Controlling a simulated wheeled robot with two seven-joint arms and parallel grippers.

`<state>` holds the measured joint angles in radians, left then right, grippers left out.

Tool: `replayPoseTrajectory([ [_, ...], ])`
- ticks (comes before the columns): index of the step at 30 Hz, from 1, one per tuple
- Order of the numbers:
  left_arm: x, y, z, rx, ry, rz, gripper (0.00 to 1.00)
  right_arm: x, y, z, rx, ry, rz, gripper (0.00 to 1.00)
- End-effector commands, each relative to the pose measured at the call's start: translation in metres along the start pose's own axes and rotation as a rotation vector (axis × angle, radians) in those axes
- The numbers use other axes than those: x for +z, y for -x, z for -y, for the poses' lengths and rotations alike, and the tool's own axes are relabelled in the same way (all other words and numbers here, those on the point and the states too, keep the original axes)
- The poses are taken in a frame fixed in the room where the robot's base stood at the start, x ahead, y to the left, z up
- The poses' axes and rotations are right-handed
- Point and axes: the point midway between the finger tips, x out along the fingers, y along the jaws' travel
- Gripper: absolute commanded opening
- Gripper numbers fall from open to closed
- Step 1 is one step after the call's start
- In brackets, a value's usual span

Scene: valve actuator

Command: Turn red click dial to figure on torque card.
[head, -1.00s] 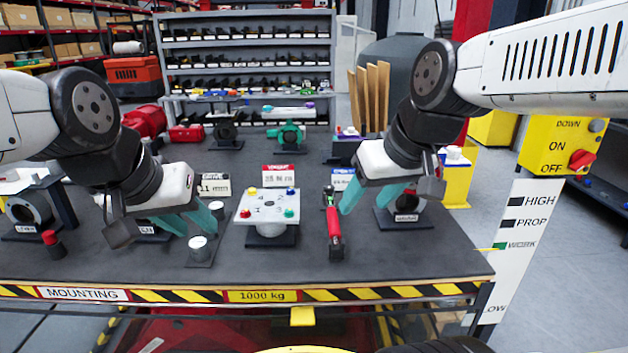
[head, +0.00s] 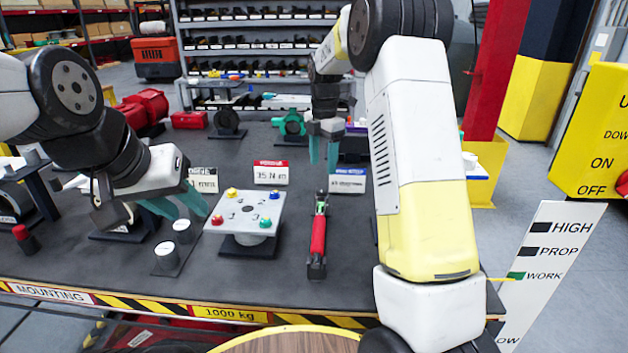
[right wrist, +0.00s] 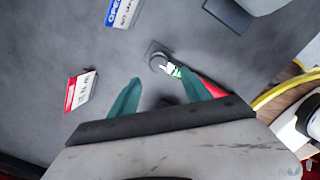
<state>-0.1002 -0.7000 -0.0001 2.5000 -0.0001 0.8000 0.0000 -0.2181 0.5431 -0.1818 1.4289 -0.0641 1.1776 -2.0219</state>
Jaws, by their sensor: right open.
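A torque tool with a red handle (head: 318,236) lies on the bench, its green-and-pale head end pointing to the back. No separate click dial can be made out. The red-topped torque card (head: 271,172) stands behind the plate and appears to read 35 N m; it also shows in the right wrist view (right wrist: 80,91). My right gripper (head: 323,155) is open and empty, above and behind the tool. In the right wrist view the tool's head (right wrist: 173,70) shows near the right fingertip, its red handle partly hidden. My left gripper (head: 188,212) looks open and empty, left of the plate.
A white plate (head: 240,214) with coloured knobs stands on a pedestal left of the tool. Two white-topped cylinders (head: 182,226) stand on a dark base beside it. A blue-topped card (head: 348,180) stands behind the tool. Bare bench lies in front of the tool.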

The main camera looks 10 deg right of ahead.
Motion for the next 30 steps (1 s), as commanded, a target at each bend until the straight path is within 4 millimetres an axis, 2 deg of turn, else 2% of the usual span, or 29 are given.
replayPoseTrajectory([
  [5,0.000,0.000,0.000,0.000,0.000,0.000,0.36,0.001,-0.016,-0.005,-0.015,0.052,0.001,0.56],
  [15,0.000,0.000,0.000,0.000,0.000,0.000,0.36,0.001,-0.069,-0.004,-0.016,0.049,0.000,0.56],
  [18,0.000,0.000,0.000,0.000,0.000,0.000,0.36,0.001,-0.078,-0.004,-0.014,0.049,0.000,0.56],
  [29,0.000,0.000,0.000,0.000,0.000,0.000,0.36,0.002,-0.085,-0.004,-0.012,0.049,0.002,0.56],
  [30,0.000,0.000,0.000,0.000,0.000,0.000,0.36,0.002,-0.085,-0.004,-0.012,0.049,0.002,0.51],
])
